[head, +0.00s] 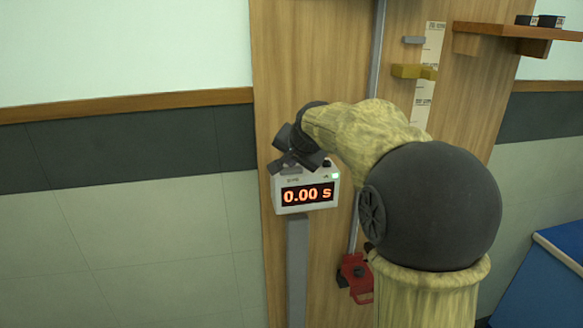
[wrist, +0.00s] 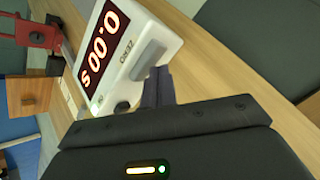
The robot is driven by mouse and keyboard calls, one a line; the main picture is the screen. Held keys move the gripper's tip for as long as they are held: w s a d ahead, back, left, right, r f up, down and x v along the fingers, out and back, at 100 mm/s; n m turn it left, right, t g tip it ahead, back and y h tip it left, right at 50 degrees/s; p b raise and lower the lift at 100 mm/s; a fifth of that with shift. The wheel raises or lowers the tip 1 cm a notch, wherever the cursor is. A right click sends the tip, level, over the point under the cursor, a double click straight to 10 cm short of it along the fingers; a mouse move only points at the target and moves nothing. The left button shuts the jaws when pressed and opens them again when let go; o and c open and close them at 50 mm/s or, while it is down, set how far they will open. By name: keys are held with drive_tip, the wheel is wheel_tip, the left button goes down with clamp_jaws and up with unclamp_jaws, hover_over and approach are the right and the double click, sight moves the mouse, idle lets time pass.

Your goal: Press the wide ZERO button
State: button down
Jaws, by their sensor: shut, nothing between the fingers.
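The timer box (head: 279,200) is a pale case on a grey post, its lit display reading 0.00 s. In the wrist view the timer (wrist: 158,33) appears tilted. The wide grey ZERO button (wrist: 149,60) is on its top face beside the printed ZERO label, with a round dark button (wrist: 121,107) near the other end. My gripper (head: 300,162) is shut and empty, just over the timer's top. In the wrist view its dark fingers (wrist: 160,88) reach close to the ZERO button; I cannot tell whether they touch. In the head view my gripper hides the ZERO button.
A tall wooden board (head: 320,60) stands behind the timer, with a metal rail and a paper scale (head: 432,50). A red clamp (head: 355,276) sits low on the rail. A wooden shelf (head: 515,31) is at upper right, a blue surface (head: 545,285) at lower right.

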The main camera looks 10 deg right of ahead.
sight(292, 170)
drive_tip(key=shift+r, duration=0.1)
drive_tip(key=shift+r+p, duration=0.55)
drive_tip(key=shift+p, duration=0.05)
wheel_tip(292, 170, up, 6)
drive_tip(key=p, duration=0.5)
idle(0.6)
drive_tip(key=s+f+n+g+h+b, duration=0.1)
drive_tip(key=s+f+n+g+b, duration=0.5)
drive_tip(key=s+f, duration=2.2)
wheel_tip(292, 170, down, 4)
drive_tip(key=shift+s+r+n+g+b, duration=0.25)
drive_tip(key=shift+n+g+b, duration=0.1)
drive_tip(key=shift+n, duration=0.55)
